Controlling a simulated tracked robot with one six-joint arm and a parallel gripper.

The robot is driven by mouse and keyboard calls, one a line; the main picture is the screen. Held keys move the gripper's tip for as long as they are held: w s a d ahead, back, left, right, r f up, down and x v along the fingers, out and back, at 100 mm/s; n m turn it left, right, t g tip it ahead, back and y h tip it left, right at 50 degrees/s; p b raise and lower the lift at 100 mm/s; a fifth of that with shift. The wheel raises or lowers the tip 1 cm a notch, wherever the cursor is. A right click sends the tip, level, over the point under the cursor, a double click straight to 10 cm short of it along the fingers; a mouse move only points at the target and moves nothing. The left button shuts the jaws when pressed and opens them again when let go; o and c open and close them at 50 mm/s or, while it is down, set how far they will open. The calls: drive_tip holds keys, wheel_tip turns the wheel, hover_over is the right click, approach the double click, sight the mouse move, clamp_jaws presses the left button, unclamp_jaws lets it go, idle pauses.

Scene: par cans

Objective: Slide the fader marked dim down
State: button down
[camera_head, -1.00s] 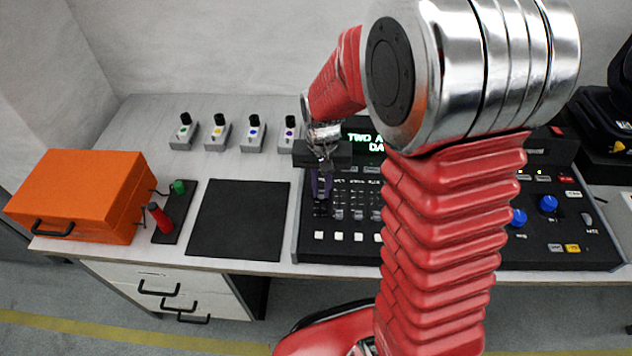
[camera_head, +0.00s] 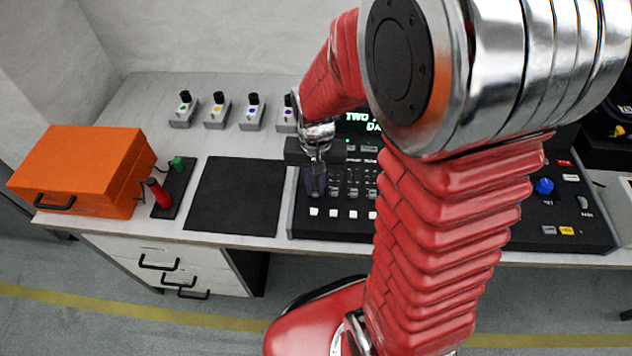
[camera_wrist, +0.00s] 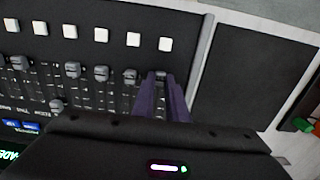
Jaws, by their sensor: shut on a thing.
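The black lighting console (camera_head: 345,229) stands on the bench, its right half partly hidden behind my arm. It has a row of faders above a row of white buttons. My gripper (camera_head: 316,190), with dark purple fingers, is down at the leftmost fader. In the wrist view my gripper (camera_wrist: 163,88) is shut on that end fader's grey cap (camera_wrist: 161,74), mostly hidden between the fingers. The cap is at the white-button end of its slot, about level with its neighbour (camera_wrist: 129,73). I cannot read which fader is marked dim.
A black mat (camera_head: 236,198) lies left of the console. Beyond it are a small black block with red and green handles (camera_head: 160,193) and an orange case (camera_head: 78,172). Several small switch boxes (camera_head: 217,113) stand behind. A green display (camera_head: 357,122) is lit on the console.

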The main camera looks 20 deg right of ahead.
sight(315, 189)
drive_tip(key=c, duration=1.7)
unclamp_jaws()
drive_tip(key=shift+r, duration=0.15)
wheel_tip(315, 189, up, 13)
drive_tip(key=shift+r, duration=0.2)
drive_tip(key=shift+s+a+r+n+t, duration=0.6)
drive_tip(key=shift+s+r+n+t, duration=0.45)
drive_tip(key=shift+s, duration=0.75)
drive_tip(key=shift+s+a+r+n+t, duration=0.55)
drive_tip(key=shift+s+r+n+t, duration=0.25)
drive_tip(key=shift+s+r, duration=0.75)
drive_tip(key=shift+s+a+r+n+t, duration=0.6)
drive_tip(key=shift+s+r+n+t, duration=0.3)
drive_tip(key=shift+s, duration=1.1)
